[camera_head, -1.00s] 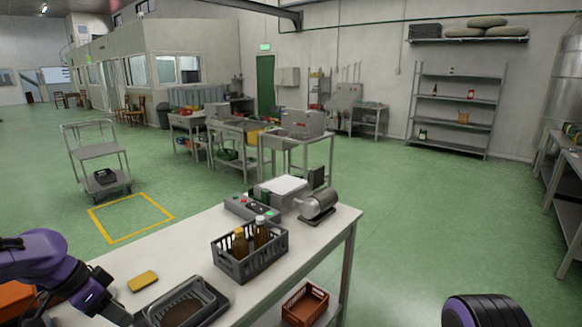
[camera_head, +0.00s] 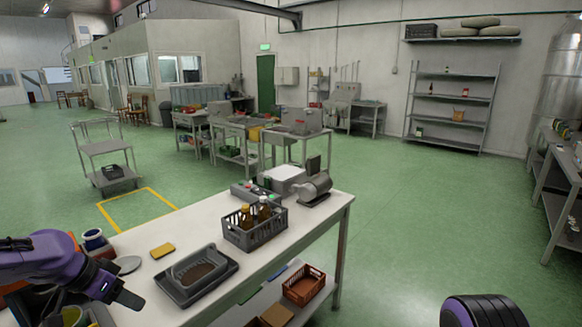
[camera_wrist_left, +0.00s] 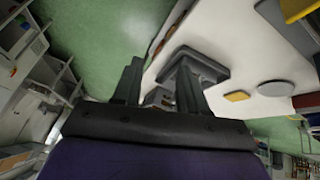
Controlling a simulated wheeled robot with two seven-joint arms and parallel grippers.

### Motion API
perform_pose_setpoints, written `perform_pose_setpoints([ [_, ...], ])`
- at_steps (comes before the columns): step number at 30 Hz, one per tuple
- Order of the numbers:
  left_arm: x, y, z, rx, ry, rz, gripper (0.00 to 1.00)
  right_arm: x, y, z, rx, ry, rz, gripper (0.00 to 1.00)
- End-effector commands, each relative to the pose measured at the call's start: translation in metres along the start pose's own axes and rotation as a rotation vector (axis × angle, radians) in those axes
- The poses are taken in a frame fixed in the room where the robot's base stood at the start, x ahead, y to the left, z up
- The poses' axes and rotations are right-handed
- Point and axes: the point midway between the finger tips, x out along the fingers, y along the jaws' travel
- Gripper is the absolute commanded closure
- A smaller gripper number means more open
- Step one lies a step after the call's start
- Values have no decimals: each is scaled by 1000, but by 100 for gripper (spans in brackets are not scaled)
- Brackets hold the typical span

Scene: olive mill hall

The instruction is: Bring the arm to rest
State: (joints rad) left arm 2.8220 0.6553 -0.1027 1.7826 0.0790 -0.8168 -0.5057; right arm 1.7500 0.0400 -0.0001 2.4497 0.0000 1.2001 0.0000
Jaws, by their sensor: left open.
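My left arm, purple and black, comes in at the lower left of the head view. Its gripper (camera_head: 126,298) points right and down beside the near long edge of the white table (camera_head: 205,225), close to the grey tray (camera_head: 196,276). In the left wrist view the two dark fingers of the left gripper (camera_wrist_left: 158,85) stand apart with nothing between them. The grey tray shows past the fingers there (camera_wrist_left: 205,66). A purple and black part of my right arm is at the bottom right of the head view; its gripper is not in view.
An orange-brown crate (camera_head: 304,285) sits on the lower shelf. Green floor to the right is clear.

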Motion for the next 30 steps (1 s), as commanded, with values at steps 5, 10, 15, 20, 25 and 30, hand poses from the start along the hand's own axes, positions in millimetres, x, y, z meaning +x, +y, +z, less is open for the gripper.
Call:
perform_pose_setpoints([
  [5, 5, -5, -16, -139, 115, -54, 58, 0, 0, 0, 0, 0, 0, 55],
  [10, 16, -8, -34, -315, 255, -123, 58, 1, 0, 1, 0, 0, 0, 55],
  [15, 58, -11, -23, -553, 381, -220, 58, 8, -1, 4, 0, 0, 0, 55],
  [20, 137, -6, 56, -827, 466, -388, 58, 24, -2, 10, 0, 0, 0, 55],
  [25, 202, 24, 194, -969, 441, -580, 58, 41, -4, 17, 0, 0, 0, 55],
  [30, 232, 72, 326, -923, 230, -673, 58, 56, -5, 23, 0, 0, 0, 55],
])
